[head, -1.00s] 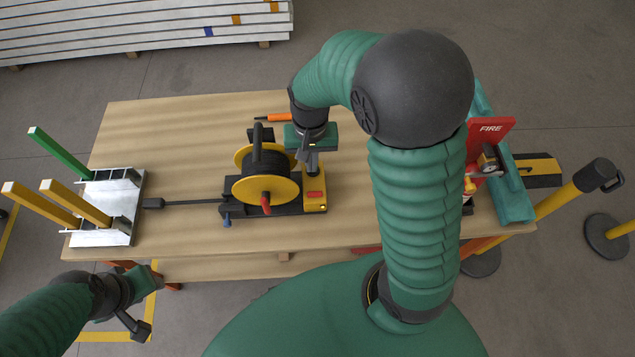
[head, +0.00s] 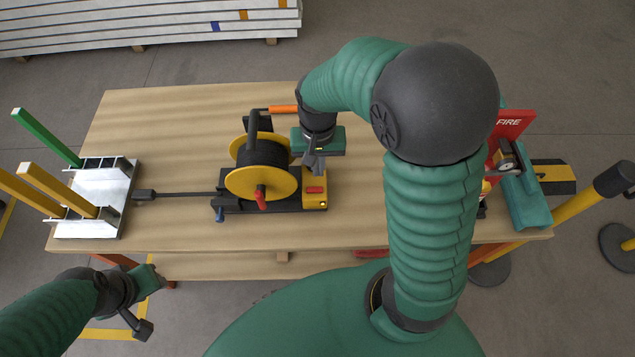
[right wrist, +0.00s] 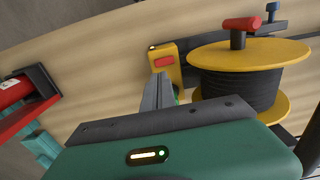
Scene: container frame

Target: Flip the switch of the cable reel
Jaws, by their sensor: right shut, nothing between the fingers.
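The cable reel (head: 262,180) stands on the table, with yellow discs, black cable wound between them and a red crank handle. At the right end of its black base is a yellow box with a red switch (head: 316,190). In the right wrist view the red switch (right wrist: 136,62) shows on the yellow box, just beyond my fingertips. My right gripper (head: 316,168) is shut and empty, at the far side of the box near the switch; I cannot tell if it touches. My left gripper (head: 150,300) is off the table's near left edge, its fingers unclear.
A metal rack (head: 98,200) with green and yellow bars stands at the table's left. A black cable runs from the reel base to a plug (head: 143,195). A red FIRE panel (head: 512,125) stands at the right.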

